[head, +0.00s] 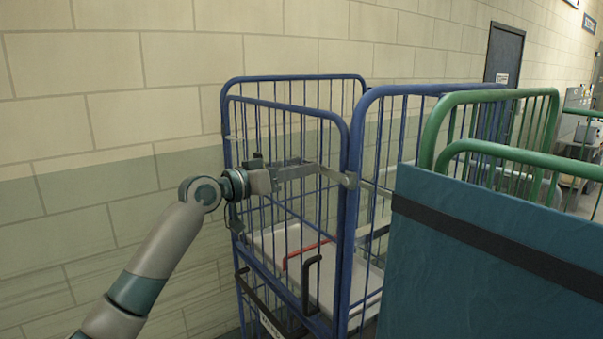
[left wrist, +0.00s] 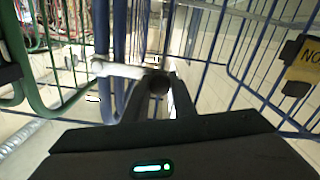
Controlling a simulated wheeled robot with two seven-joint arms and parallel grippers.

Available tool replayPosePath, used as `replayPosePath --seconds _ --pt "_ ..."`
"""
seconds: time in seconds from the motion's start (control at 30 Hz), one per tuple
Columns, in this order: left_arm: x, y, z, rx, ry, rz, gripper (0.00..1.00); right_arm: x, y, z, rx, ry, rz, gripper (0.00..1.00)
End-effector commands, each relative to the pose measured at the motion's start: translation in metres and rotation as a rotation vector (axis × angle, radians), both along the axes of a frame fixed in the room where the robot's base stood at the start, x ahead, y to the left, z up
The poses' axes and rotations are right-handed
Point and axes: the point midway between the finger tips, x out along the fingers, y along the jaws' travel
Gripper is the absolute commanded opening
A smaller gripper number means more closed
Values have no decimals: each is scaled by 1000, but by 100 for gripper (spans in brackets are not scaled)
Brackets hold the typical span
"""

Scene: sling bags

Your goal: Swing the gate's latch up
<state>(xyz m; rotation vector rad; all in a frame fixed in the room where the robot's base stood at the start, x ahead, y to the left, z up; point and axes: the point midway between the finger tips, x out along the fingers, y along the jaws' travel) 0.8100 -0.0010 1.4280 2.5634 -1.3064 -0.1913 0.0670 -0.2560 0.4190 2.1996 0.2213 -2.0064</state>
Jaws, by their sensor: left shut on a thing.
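The blue gate (head: 290,120) is the near end of a blue wire cage trolley. Its grey latch (head: 335,175) is a short bar at the gate's right post, tilted slightly, its right end at a bracket on the post. My left gripper (head: 314,169) reaches in from the left across the gate and is shut at the latch's free end. In the left wrist view the fingers (left wrist: 158,84) close around a dark round end, and the pale latch bar (left wrist: 118,69) runs left from it toward the blue posts. My right gripper is not in view.
A teal panel with a dark band (head: 480,260) fills the lower right, with a green-framed trolley (head: 490,95) behind it. A black handle (head: 312,272) and a red bar (head: 304,253) sit low at the gate. A block wall (head: 100,100) stands behind.

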Motion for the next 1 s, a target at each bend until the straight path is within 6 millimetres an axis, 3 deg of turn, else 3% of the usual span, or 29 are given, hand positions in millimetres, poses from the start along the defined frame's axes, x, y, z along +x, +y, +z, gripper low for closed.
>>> replayPosePath --seconds 0.27,0.6,1.0 --pt "-1 0 11 70 -100 1 0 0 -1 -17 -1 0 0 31" --pt "-8 -5 40 234 -325 1 0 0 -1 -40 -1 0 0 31" --pt "-27 -19 74 458 -634 0 0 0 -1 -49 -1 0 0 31"
